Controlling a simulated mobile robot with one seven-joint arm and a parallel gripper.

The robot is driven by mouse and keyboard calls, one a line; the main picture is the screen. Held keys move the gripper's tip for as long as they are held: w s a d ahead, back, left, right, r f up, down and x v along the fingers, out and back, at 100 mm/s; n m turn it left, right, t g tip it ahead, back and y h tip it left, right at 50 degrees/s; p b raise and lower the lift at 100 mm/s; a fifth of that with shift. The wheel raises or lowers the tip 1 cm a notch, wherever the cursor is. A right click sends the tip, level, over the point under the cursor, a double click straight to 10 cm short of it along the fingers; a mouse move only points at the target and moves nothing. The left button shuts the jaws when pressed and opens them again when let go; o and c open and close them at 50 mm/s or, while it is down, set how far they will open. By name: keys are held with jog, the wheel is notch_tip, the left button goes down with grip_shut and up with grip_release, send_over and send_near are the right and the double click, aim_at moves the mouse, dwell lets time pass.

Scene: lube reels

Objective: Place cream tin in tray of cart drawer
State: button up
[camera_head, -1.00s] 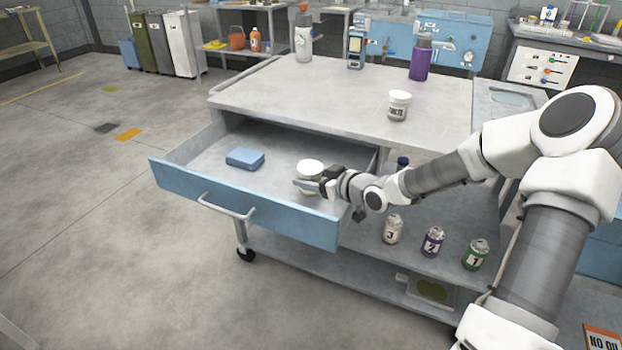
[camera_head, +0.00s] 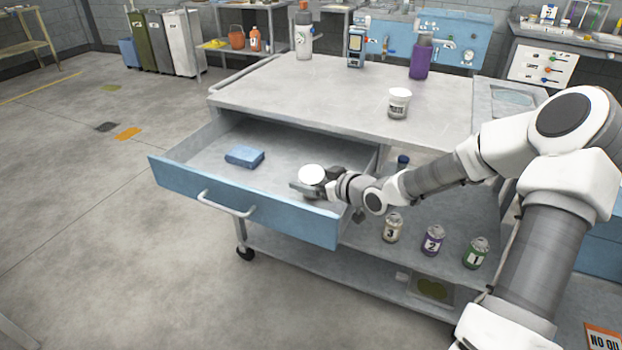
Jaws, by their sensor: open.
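A tin with a round white top (camera_head: 312,174) is inside the open blue-fronted drawer (camera_head: 195,160) of the cart, toward its right end. My gripper (camera_head: 306,189) is open, low in the drawer and right at the tin. Its fingers cover the lower body of the tin, so the tin's body color and the contact with the fingers cannot be told. The tin looks upright and at or close to the drawer floor. No separate tray shows in the drawer.
A blue block (camera_head: 244,156) lies in the drawer, left of the tin, with bare floor between. Below, cans marked 3 (camera_head: 393,228), 2 (camera_head: 433,241) and 1 (camera_head: 475,253) stand on a shelf under my arm.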

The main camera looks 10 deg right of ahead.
jog(key=shift+r, duration=0.55)
jog(key=p+v, duration=0.5)
jog(key=v, duration=0.7)
